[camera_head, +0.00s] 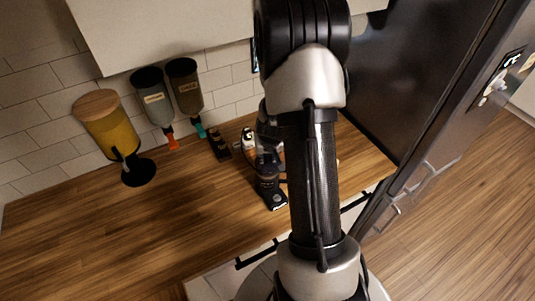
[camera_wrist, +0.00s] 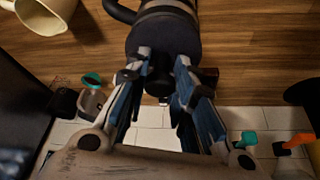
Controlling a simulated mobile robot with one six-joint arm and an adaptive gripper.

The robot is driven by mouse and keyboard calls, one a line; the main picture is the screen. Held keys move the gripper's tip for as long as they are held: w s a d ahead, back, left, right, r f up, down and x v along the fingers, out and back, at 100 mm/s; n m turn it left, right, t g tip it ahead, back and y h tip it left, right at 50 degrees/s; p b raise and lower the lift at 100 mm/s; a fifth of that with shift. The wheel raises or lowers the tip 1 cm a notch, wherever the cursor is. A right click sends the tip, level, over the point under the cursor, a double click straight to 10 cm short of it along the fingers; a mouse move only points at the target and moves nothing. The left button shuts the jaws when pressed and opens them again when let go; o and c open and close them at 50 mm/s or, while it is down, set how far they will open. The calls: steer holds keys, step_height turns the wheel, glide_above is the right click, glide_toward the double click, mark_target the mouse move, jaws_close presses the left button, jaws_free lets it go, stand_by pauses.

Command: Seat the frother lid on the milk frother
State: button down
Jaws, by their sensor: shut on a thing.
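In the wrist view my gripper (camera_wrist: 162,68) is shut on the dark knob of the round black frother lid (camera_wrist: 160,38). The milk frother, a dark jug with a silver band (camera_wrist: 166,9) and a black handle, shows just beyond the lid at the top edge. The lid overlaps the frother in this view, and I cannot tell whether it sits flush or is slightly apart. In the head view the dark frother (camera_head: 270,186) stands upright on the wooden counter, below my gripper (camera_head: 267,150). My arm hides part of this area.
A cream mug (camera_wrist: 45,14) lies at the top left of the wrist view. Dispensers (camera_head: 155,100) hang on the tiled wall, with a wood-lidded yellow canister (camera_head: 108,125) beside them. A dark rack (camera_head: 218,143) stands near the wall. The left counter (camera_head: 110,235) is clear; a dark fridge is at right.

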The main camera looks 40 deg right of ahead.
steer(key=shift+f+b, duration=0.4)
steer(key=shift+f, duration=0.1)
steer(key=c, duration=1.3)
jaws_free()
steer(key=shift+r, duration=0.1)
steer(key=shift+r, duration=0.15)
steer(key=shift+s+a+r, duration=0.1)
steer(key=shift+s+r, duration=0.1)
steer(key=shift+r, duration=0.2)
steer(key=s+a, duration=0.6)
steer(key=s, duration=0.4)
steer(key=shift+a, duration=0.4)
